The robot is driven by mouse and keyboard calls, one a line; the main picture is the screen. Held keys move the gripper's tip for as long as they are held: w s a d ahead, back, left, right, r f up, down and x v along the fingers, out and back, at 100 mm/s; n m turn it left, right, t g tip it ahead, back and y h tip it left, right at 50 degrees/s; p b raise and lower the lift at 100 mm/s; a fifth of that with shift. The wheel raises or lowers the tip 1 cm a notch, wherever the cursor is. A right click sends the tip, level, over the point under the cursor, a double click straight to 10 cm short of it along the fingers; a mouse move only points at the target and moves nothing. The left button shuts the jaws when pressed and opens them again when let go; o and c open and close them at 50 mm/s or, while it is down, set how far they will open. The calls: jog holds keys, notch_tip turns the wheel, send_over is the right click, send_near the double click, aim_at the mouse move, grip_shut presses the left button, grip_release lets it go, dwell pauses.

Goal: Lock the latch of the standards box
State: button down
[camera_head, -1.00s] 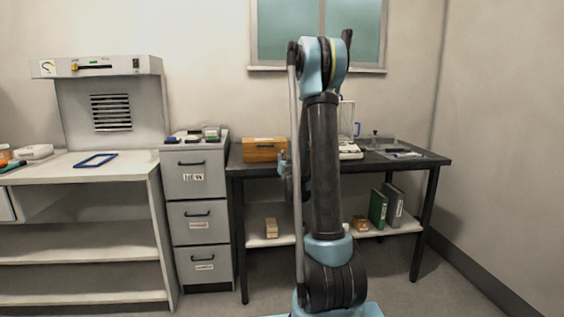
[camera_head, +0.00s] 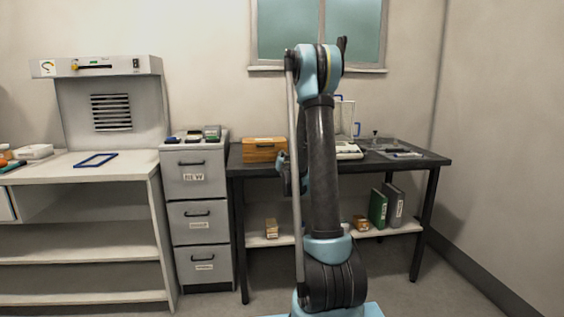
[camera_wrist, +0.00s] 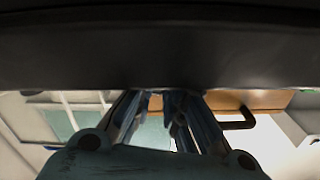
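The standards box seems to be the wooden box (camera_head: 264,150) at the left end of the dark table in the head view. Its lid looks down; its latch is too small to make out. In the wrist view a strip of wood (camera_wrist: 262,98) with a dark handle-like bar (camera_wrist: 240,125) shows at the right, probably the same box. My gripper (camera_head: 284,173) is partly hidden behind my arm, just right of the box in the head view. In the wrist view my gripper's fingers (camera_wrist: 162,102) converge towards a dark band, which hides their tips. I see nothing clearly held.
The dark table (camera_head: 408,164) also bears a white balance (camera_head: 348,151) and small items. A grey drawer cabinet (camera_head: 196,213) stands close to its left. Binders (camera_head: 378,207) and small boxes sit on the lower shelf (camera_head: 408,224). A white bench (camera_head: 128,166) is farther left.

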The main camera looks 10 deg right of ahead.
jog(key=shift+d, duration=0.2)
jog(key=shift+f+n, duration=0.1)
jog(key=shift+n, duration=1.3)
jog(key=shift+s+d, duration=0.1)
jog(key=c, duration=1.9)
grip_release()
